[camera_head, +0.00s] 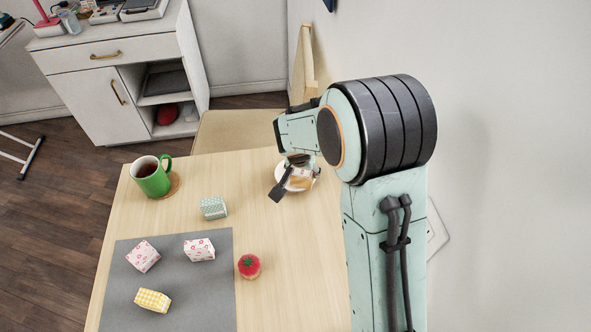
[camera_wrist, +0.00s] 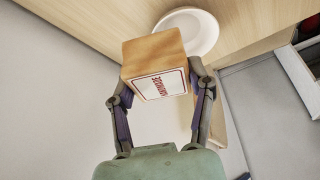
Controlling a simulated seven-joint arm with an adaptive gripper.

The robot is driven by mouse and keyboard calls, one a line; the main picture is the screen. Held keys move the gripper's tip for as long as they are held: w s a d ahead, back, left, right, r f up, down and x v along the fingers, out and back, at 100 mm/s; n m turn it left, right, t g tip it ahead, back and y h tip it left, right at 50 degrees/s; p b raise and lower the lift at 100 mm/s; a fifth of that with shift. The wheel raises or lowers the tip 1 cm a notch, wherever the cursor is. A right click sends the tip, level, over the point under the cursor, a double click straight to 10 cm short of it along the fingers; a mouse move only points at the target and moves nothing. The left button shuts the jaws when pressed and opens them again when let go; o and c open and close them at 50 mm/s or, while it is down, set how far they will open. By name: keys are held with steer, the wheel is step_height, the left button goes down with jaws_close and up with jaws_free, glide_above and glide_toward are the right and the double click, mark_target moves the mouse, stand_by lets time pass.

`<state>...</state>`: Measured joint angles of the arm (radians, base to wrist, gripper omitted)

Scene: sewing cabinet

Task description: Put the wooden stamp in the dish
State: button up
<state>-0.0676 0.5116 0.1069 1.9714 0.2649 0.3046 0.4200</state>
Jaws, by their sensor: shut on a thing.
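The wooden stamp (camera_wrist: 152,50) is a light brown block with a white face printed in red. It sits between the two fingers of my gripper (camera_wrist: 158,84) in the wrist view, and the gripper is shut on it. The dish (camera_wrist: 205,30) is a white round dish on the table, behind the stamp in the wrist view. In the head view the dish (camera_head: 281,174) is at the table's far right, partly hidden by my gripper (camera_head: 290,180) and the stamp (camera_head: 300,178), which overlap it. I cannot tell whether the stamp touches the dish.
A green mug (camera_head: 152,178) stands on a coaster at the far left of the table. A green patterned block (camera_head: 213,207) and a red tomato pincushion (camera_head: 249,266) lie nearby. A grey mat (camera_head: 200,300) holds two pink-patterned blocks and a yellow checked block (camera_head: 152,300). A wall is close on the right.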

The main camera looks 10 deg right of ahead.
steer(key=w+f, duration=0.3)
steer(key=w, duration=0.1)
steer(key=w+f, duration=0.4)
steer(key=shift+w+a+f, duration=0.1)
steer(key=shift+a, duration=0.05)
steer(key=shift+w+f, duration=0.2)
steer(key=shift+f, duration=1.5)
steer(key=shift+f, duration=0.2)
steer(key=o, duration=1.2)
steer(key=shift+c, duration=0.2)
steer(key=shift+r, duration=0.1)
